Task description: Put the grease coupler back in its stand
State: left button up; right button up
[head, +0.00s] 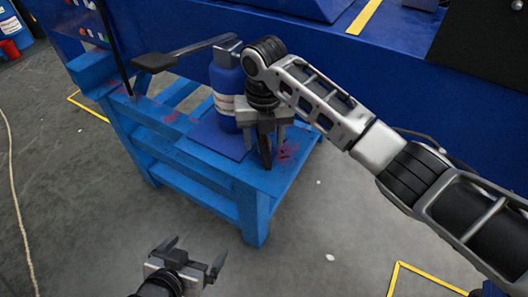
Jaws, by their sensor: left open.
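I cannot make out the grease coupler or its stand for certain. A blue cylinder (222,92) with a pale label stands upright on a dark blue plate on the blue bench. A lever with a black grip (155,62) reaches left from its top. A thin black rod or hose (116,50) comes down to the bench's left part. My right gripper (265,150) points down over the bench's front right corner, just right of the cylinder. I cannot tell whether the dark piece at its tip is a finger or something held. My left gripper (190,256) is open and empty, low in front of the bench.
The blue bench (205,185) has an open slatted frame and reddish stains on top. A large blue machine (420,60) stands behind it. A blue drum and red container (10,48) are at the far left. Grey floor with yellow lines is clear in front.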

jog(key=shift+r, duration=0.15)
dwell(0.3)
jog(key=shift+r+p, duration=0.55)
jog(key=shift+r, duration=1.85)
